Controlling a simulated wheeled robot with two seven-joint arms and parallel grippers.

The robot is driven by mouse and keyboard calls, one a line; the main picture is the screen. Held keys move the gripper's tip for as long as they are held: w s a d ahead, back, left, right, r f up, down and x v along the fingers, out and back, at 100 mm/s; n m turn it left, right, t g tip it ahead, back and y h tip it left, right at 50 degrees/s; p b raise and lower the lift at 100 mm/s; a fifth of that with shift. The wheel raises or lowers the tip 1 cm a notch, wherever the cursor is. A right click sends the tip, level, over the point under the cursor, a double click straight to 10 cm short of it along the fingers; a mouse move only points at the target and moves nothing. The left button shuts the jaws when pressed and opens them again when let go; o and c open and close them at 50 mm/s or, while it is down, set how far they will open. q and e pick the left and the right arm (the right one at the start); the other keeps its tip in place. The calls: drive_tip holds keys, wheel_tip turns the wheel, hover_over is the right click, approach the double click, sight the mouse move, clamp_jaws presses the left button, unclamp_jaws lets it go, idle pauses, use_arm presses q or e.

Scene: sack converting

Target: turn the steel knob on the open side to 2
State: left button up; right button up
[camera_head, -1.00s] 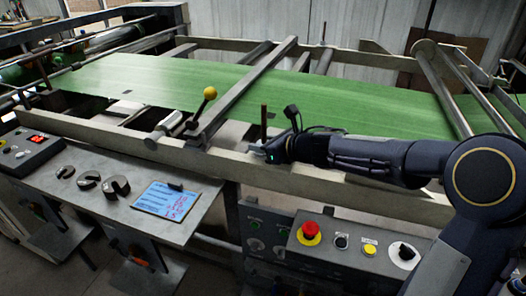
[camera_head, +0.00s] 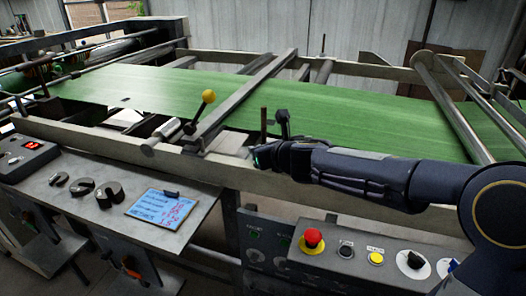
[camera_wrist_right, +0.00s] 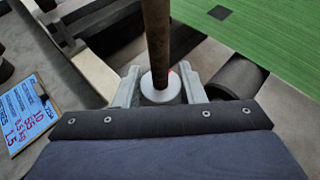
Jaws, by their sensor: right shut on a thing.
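My right gripper (camera_head: 256,157) is at the near rail of the machine, just right of the lever with the yellow ball. In the right wrist view its two pale fingers (camera_wrist_right: 158,88) are closed on the sides of a round, pale steel knob (camera_wrist_right: 161,92). The rod also shows in the head view (camera_head: 263,122). The gripper hides the knob in the head view. I cannot read any scale or number at the knob. My left gripper is not in view.
A green web (camera_head: 310,110) runs across the machine behind the rail (camera_head: 110,138). A yellow-ball lever (camera_head: 208,97) stands left of my gripper. A clipboard (camera_head: 160,208) and dark slotted pieces (camera_head: 82,186) lie on the grey shelf. A panel with a red button (camera_head: 313,238) is below my arm.

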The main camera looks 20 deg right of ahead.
drive_tip(key=shift+a+f+m+h+b, duration=0.1)
drive_tip(key=shift+f+m+h+b, duration=0.1)
drive_tip(key=shift+m+h+b, duration=0.8)
drive_tip(key=shift+m+h, duration=0.3)
drive_tip(key=shift+h, duration=0.2)
drive_tip(key=shift+r+m+h, duration=0.15)
drive_tip(key=shift+m+h, duration=0.75)
drive_tip(key=shift+h, duration=0.2)
drive_tip(key=shift+m+h, duration=0.4)
drive_tip(key=shift+m, duration=0.1)
drive_tip(key=shift+r+m+g+h+p, duration=0.2)
drive_tip(key=shift+m+g+h+p, duration=0.4)
drive_tip(key=shift+m+h, duration=0.4)
drive_tip(key=shift+m+g+h+p, duration=0.3)
drive_tip(key=shift+m+h+p, duration=0.3)
drive_tip(key=shift+h+p, duration=0.3)
drive_tip(key=shift+m+g+h+p, duration=0.6)
drive_tip(key=shift+m+h+p, duration=0.3)
drive_tip(key=shift+f+m+g+h+p, duration=0.15)
drive_tip(key=shift+m+g+h+p, duration=0.2)
drive_tip(key=shift+m+p, duration=0.2)
drive_tip(key=shift+d, duration=0.2)
